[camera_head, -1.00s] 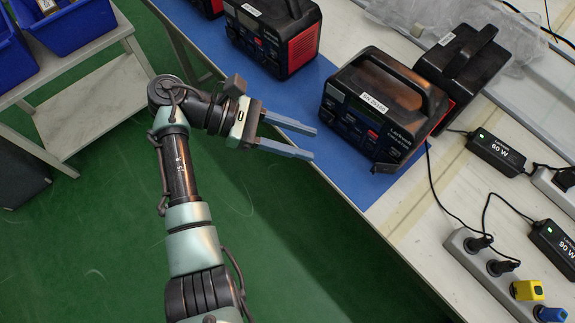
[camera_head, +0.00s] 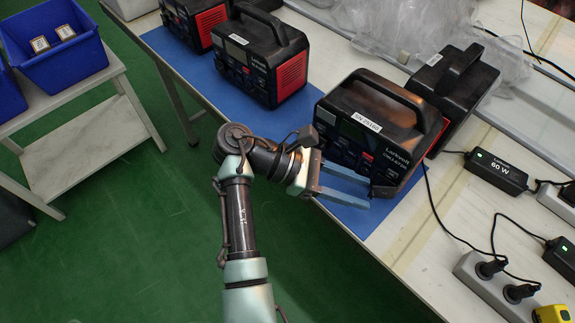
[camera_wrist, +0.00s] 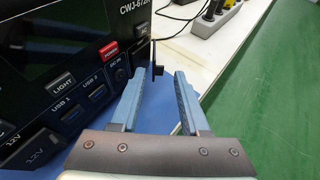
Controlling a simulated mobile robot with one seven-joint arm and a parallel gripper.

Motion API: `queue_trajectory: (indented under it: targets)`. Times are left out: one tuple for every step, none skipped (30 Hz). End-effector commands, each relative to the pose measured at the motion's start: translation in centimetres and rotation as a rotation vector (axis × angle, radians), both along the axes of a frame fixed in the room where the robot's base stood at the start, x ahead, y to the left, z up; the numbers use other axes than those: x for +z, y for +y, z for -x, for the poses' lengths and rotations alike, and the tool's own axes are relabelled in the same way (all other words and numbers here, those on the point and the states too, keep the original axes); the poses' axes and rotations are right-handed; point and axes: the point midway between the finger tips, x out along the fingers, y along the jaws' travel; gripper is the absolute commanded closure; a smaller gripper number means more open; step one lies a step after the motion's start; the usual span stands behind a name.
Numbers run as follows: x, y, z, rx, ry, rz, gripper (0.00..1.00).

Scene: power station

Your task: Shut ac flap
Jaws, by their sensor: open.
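The nearest power station (camera_head: 368,115) is a black box with a top handle, standing on the blue mat. Its front panel (camera_wrist: 60,75) fills the left of the wrist view, with LIGHT, USB and POWER markings. A thin dark flap (camera_wrist: 158,70) sticks out from the panel's right side, seen nearly edge-on; in the head view it is a small dark piece (camera_head: 384,191) at the box's lower right corner. My gripper (camera_head: 367,194) is open in front of the panel. In the wrist view its fingertips (camera_wrist: 158,82) lie either side of the flap; I cannot tell if either touches it.
Another power station (camera_head: 462,85) stands close behind. More stand to the left, including one with a red side (camera_head: 262,62). A power strip (camera_head: 485,280), adapters (camera_head: 497,170) and cables lie at right. Green floor is clear in front of the table.

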Motion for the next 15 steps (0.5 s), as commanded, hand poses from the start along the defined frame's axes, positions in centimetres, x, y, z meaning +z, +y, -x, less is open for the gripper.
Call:
queue_trajectory:
  targets:
    - [0.6,-0.1,-0.1,-0.020,0.003,-0.001,0.55]
    - [0.5,-0.1,-0.2,-0.031,0.004,0.000,0.55]
    - [0.5,-0.1,-0.3,-0.046,0.003,0.000,0.55]
    - [0.5,-0.1,-0.4,-0.058,0.004,0.000,0.55]
    - [0.5,-0.2,-0.4,-0.070,0.004,0.000,0.55]
    - [0.4,-0.2,-0.5,-0.088,0.002,0.000,0.55]
    - [0.4,-0.2,-0.6,-0.100,0.003,0.001,0.55]
    - [0.3,-0.3,-0.7,-0.112,0.002,0.002,0.55]
    - [0.2,-0.3,-0.8,-0.129,0.003,0.001,0.55]
    - [0.2,-0.3,-0.9,-0.143,0.001,0.002,0.55]
    - [0.2,-0.3,-1.0,-0.157,0.002,0.002,0.55]
    - [0.1,-0.4,-1.1,-0.176,0.001,0.003,0.55]
    - [0.1,-0.5,-1.1,-0.188,0.002,0.003,0.55]
    - [0.1,-0.5,-1.2,-0.202,0.001,0.004,0.55]
    - [0.1,-0.6,-1.3,-0.218,0.002,0.005,0.55]
